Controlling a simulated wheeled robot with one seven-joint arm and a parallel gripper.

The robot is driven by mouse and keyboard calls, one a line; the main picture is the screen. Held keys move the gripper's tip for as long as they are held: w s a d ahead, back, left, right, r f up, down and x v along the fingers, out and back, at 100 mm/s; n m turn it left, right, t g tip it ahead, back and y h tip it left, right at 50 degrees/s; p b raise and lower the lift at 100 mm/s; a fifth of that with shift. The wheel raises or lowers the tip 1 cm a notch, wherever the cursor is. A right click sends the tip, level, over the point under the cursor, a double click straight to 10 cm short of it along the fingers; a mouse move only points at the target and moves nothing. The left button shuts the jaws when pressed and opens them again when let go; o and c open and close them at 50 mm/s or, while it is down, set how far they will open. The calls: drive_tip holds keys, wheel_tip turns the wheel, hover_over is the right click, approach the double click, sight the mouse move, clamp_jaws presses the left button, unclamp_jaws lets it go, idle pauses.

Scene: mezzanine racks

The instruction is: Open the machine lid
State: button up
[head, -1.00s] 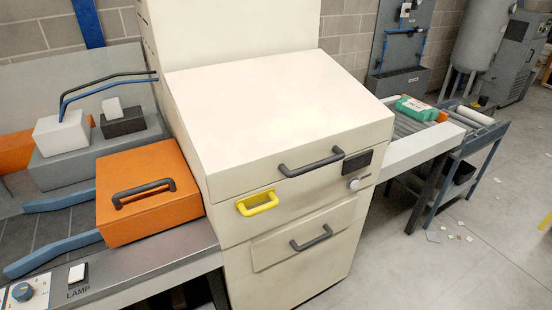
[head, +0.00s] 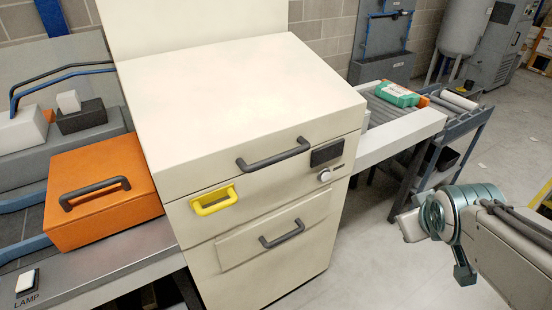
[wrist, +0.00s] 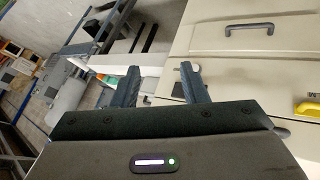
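The cream machine's lid (head: 230,95) is closed, with a dark grey bar handle (head: 274,154) on its front face. Below the lid are a yellow handle (head: 214,201) at the left and a lower panel with its own grey handle (head: 282,233). A small round knob (head: 325,175) sits at the right under a dark display. In the wrist view the machine front is at the upper right, with a grey handle (wrist: 255,27) and the yellow handle (wrist: 308,108). My gripper (wrist: 155,85) is open and empty, its two fingers apart, clear of the machine. Its fingers are not clear in the head view.
An orange box (head: 105,190) with a dark handle stands on the bench left of the machine. A roller conveyor (head: 390,110) with a green container (head: 397,94) extends to the right. Open floor (head: 370,260) lies in front of the machine.

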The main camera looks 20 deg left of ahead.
drive_tip(key=w+a+f+n+t+y+b, duration=0.2)
drive_tip(key=w+a+n+t+y+b, duration=0.15)
drive_tip(key=w+a+n, duration=0.55)
drive_tip(key=n+g+y+b, duration=0.1)
drive_tip(key=n+y+b, duration=0.1)
drive_tip(key=n+y, duration=0.85)
approach(276, 161)
drive_tip(key=shift+n+h, duration=0.9)
drive_tip(key=shift+n, duration=0.05)
drive_tip(key=p+x, duration=0.1)
drive_tip(key=x, duration=0.2)
drive_tip(key=p+x, duration=0.1)
drive_tip(key=x, duration=0.3)
drive_tip(key=r+p+x, duration=0.1)
drive_tip(key=x, duration=0.3)
drive_tip(key=shift+s+a, duration=0.2)
drive_tip(key=shift+a, duration=0.15)
